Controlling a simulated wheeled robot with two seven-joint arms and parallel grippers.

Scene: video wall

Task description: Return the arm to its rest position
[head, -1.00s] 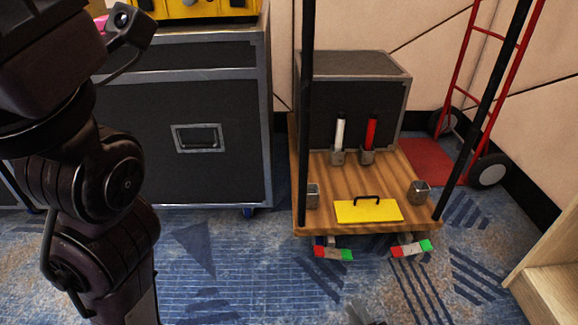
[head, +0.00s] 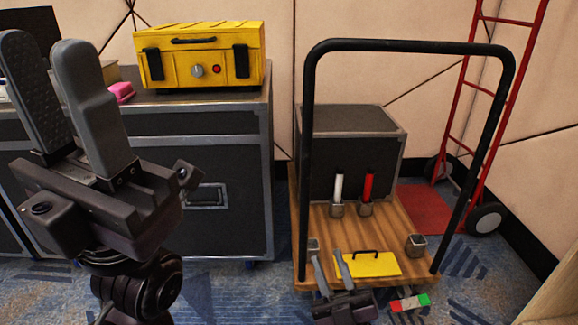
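My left gripper (head: 45,42) is large and close at the left of the head view. Its two grey fingers point up and stand apart, with nothing between them. It appears in front of the dark flight case (head: 235,225). My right gripper (head: 328,256) is at the bottom centre, in front of the cart's near edge. Its two thin fingers point up, apart, with nothing seen between them. The left finger overlaps the cart's front left corner in the picture. Most of the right arm is below the frame.
A yellow case (head: 200,60) and a pink item (head: 121,92) rest on the flight case. The wooden cart (head: 385,225) has a black handle (head: 410,46) and carries a dark box (head: 345,140), white and red sticks and a yellow plate (head: 375,265). A red hand truck (head: 482,90) stands right.

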